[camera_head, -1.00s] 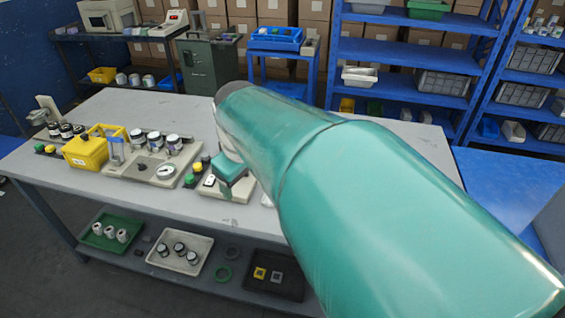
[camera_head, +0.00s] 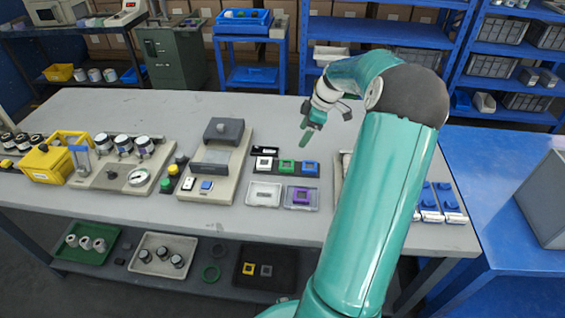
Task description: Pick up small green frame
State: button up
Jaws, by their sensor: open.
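A small green square frame (camera_head: 286,167) lies in a row on the worktable (camera_head: 290,222), between a white frame (camera_head: 263,164) and a blue frame (camera_head: 310,168). The row rests on a dark strip. My gripper (camera_head: 314,122) is open and empty above the back part of the table, above and slightly right of the green frame in the picture. A clear gap shows between the gripper and the frame. The gripper is small in view, so finger details are hard to see.
A white tray (camera_head: 250,193) and a purple frame (camera_head: 302,196) on another tray lie in front of the row. A press-like fixture (camera_head: 216,165) stands to the left. Blue-topped parts (camera_head: 446,202) lie at the right. The table's back left is clear.

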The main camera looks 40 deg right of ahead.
send_near(287, 165)
jog(key=shift+w+a+f, duration=0.1)
jog(key=shift+w+f, duration=0.2)
jog(key=shift+f, duration=0.15)
jog(key=shift+w+a+f, duration=0.15)
jog(key=shift+w+f, duration=0.1)
jog(key=shift+f, duration=0.4)
jog(key=x, duration=0.5)
jog(key=shift+s+a+f, duration=0.1)
jog(key=shift+s, duration=0.1)
jog(key=c, duration=1)
